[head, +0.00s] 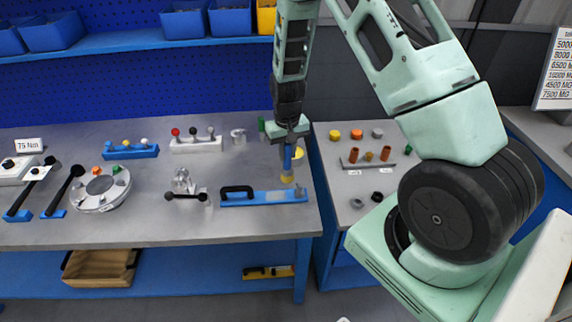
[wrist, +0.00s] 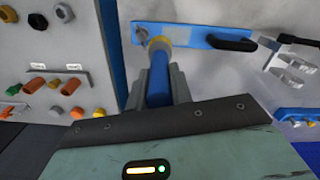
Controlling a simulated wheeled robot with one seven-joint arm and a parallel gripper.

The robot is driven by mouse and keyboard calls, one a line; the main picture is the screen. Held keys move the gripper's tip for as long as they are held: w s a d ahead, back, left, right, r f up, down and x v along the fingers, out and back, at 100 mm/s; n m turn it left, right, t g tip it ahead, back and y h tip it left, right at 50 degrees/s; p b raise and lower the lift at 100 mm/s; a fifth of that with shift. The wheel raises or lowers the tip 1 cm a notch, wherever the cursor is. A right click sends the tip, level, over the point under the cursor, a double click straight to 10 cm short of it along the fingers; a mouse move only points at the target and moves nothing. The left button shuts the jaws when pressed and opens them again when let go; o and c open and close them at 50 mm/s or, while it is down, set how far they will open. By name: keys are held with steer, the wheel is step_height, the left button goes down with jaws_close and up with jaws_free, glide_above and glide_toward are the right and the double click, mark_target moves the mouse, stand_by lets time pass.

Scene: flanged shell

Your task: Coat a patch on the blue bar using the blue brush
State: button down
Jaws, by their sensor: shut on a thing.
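The blue bar (head: 290,197) lies flat near the front edge of the grey bench, with a black handle at its left end and a paler patch along its middle. It also shows in the wrist view (wrist: 190,36). My gripper (head: 287,150) is shut on the blue brush (wrist: 158,88), around its blue handle. The brush points down, and its yellow head (head: 287,178) is over the right part of the bar, near a small metal fitting. I cannot tell whether the head touches the bar. The fingers (wrist: 158,80) hide part of the handle.
Left of the bar stand a black-knobbed metal piece (head: 185,190) and a round flanged shell (head: 101,190). Racks with coloured knobs (head: 196,145) stand behind. A side table (head: 335,180) with fittings is to the right. Bare bench lies behind the bar.

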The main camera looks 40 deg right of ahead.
steer(key=b, duration=0.3)
steer(key=shift+a+f+b, duration=0.1)
steer(key=shift+f+b, duration=0.15)
steer(key=shift+b, duration=0.05)
